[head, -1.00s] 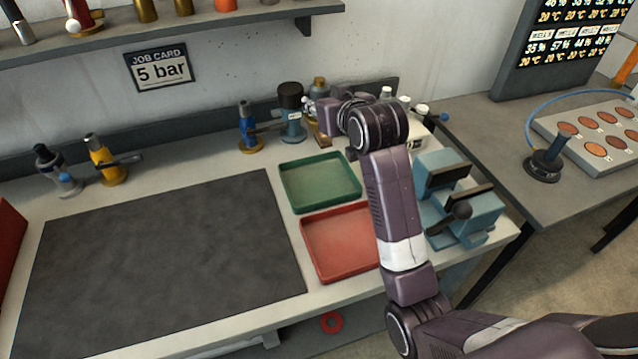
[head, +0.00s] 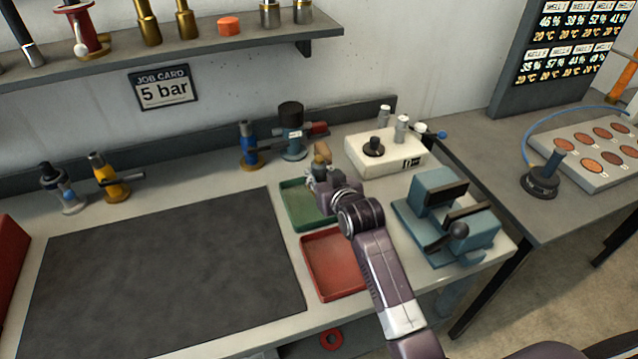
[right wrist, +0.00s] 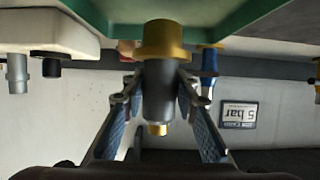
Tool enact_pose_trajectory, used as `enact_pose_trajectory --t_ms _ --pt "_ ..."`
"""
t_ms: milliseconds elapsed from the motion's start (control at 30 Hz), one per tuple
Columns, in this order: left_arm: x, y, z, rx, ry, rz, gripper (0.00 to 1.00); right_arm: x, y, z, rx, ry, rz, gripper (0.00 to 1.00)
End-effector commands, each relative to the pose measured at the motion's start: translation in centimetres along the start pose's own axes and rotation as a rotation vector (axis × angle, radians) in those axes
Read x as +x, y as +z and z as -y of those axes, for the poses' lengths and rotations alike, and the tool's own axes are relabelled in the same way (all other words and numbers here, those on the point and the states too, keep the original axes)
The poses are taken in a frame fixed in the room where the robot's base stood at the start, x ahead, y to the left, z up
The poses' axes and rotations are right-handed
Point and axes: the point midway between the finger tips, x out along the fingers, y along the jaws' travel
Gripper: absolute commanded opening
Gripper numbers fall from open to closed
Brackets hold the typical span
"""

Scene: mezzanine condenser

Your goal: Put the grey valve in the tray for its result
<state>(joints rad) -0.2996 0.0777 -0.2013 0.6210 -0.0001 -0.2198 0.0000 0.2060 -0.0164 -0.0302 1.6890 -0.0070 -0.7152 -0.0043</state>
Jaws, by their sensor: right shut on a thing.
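My right gripper (head: 319,173) is shut on the grey valve and is over the green tray (head: 297,208). In the head view the brass top of the grey valve (head: 321,150) shows above the fingers; the rest is mostly hidden by the gripper. In the right wrist view the grey valve (right wrist: 158,92) has a grey body, a wide brass flange and a small brass end, between both fingers (right wrist: 157,82). The green tray (right wrist: 215,18) shows beside the flange; I cannot tell whether they touch. The red tray (head: 338,265) is empty in front. My left gripper is not in view.
A white instrument box (head: 385,158) and a teal vise (head: 450,220) are to the right. A dark mat (head: 165,270) lies clear at left. A job card (head: 163,87) reads 5 bar.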

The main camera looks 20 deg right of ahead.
Motion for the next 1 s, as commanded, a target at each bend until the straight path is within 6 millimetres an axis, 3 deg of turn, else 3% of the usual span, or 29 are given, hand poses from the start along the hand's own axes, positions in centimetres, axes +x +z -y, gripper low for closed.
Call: enact_pose_trajectory --t_ms 200,600,633,700,800,1000 --pt "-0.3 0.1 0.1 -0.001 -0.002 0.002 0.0 1.1 2.6 0.0 0.0 0.0 -0.002 0.0" --pt "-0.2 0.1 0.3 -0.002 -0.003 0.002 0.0 1.3 3.1 0.0 0.0 0.0 -0.004 0.0" --pt "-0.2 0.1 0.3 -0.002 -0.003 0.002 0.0 1.4 3.5 0.0 0.0 0.0 0.002 0.28" --pt "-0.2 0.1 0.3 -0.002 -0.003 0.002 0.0 1.4 3.4 0.0 0.0 0.0 0.002 0.36" --pt "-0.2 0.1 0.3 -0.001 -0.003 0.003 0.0 1.4 3.4 0.0 0.0 0.0 0.002 0.45" --pt "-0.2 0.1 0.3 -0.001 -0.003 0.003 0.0 1.3 3.4 0.0 0.0 0.0 0.002 0.45"
